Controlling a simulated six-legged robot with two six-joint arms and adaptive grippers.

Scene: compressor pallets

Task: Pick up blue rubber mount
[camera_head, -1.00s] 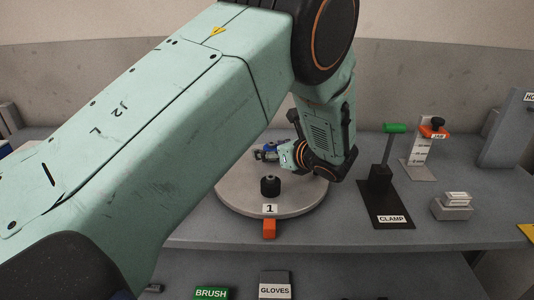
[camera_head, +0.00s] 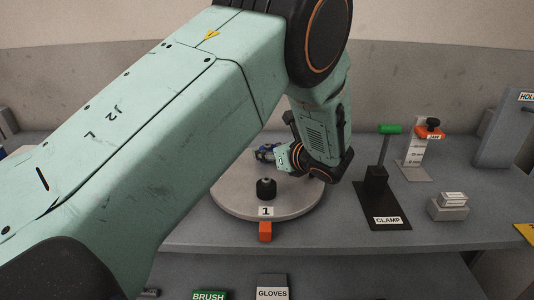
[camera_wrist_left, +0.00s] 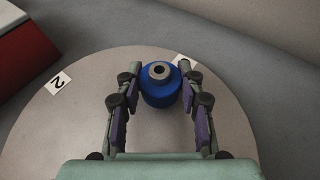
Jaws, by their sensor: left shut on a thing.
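In the head view my left gripper (camera_head: 266,152) is over the back part of the round grey turntable (camera_head: 232,200), with a little blue showing at the jaws. I cannot tell whether the mount is clear of the plate. My right gripper is not in view.
A black mount (camera_head: 266,189) stands on the turntable near label 1. A clamp stand (camera_head: 376,185), a jar gauge (camera_head: 416,160) and a small grey block (camera_head: 449,207) stand on the bench to the right. BRUSH and GLOVES bins (camera_head: 272,288) are below.

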